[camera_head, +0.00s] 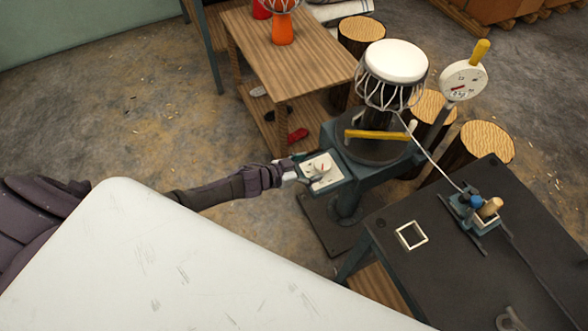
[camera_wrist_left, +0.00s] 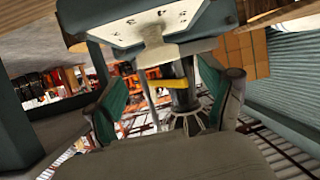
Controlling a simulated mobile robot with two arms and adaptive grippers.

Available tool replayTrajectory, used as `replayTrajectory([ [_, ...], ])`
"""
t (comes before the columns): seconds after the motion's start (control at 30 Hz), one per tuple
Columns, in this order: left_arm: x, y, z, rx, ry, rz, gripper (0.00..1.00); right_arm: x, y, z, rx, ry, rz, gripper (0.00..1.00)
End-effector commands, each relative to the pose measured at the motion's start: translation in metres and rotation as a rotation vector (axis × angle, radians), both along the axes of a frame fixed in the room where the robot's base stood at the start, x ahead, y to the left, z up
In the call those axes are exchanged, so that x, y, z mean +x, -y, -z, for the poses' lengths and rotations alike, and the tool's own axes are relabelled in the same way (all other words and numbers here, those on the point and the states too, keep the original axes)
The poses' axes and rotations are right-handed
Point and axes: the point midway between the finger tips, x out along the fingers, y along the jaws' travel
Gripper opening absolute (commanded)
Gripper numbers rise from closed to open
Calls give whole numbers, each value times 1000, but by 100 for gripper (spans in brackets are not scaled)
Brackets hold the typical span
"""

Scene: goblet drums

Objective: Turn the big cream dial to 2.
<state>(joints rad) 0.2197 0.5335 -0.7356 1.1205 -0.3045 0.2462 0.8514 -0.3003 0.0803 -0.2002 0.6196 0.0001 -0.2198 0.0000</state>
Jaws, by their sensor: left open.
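A pale panel (camera_head: 327,181) with a small red mark is set on the teal machine's near end. In the left wrist view the panel (camera_wrist_left: 120,25) is at the top, with small dark marks around a cream dial (camera_wrist_left: 158,48). The dial's setting cannot be read. My left gripper (camera_head: 290,172) reaches the panel's left side in the head view. In the left wrist view my left gripper (camera_wrist_left: 165,98) is open, its green-padded fingers spread apart below the dial, with nothing between them. My right gripper is not in view.
A drum (camera_head: 395,62) stands on the teal machine (camera_head: 365,178), with a yellow bar beside it and a round gauge (camera_head: 463,80) behind. A dark table (camera_head: 450,270) is at the right. A wooden table (camera_head: 290,50) stands behind. A white surface (camera_head: 150,260) fills the foreground.

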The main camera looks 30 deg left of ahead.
Motion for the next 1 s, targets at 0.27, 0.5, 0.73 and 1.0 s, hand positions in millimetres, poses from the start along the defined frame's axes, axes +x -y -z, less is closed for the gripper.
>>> replayTrajectory([
  [0.27,-39,-25,-19,-2,0,1,82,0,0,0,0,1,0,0],
  [0.5,-50,-32,-26,-1,1,1,82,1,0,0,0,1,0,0],
  [0.73,-49,-32,-26,-1,1,1,82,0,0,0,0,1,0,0],
  [1.0,-49,-32,-25,-1,2,0,82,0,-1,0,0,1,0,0],
])
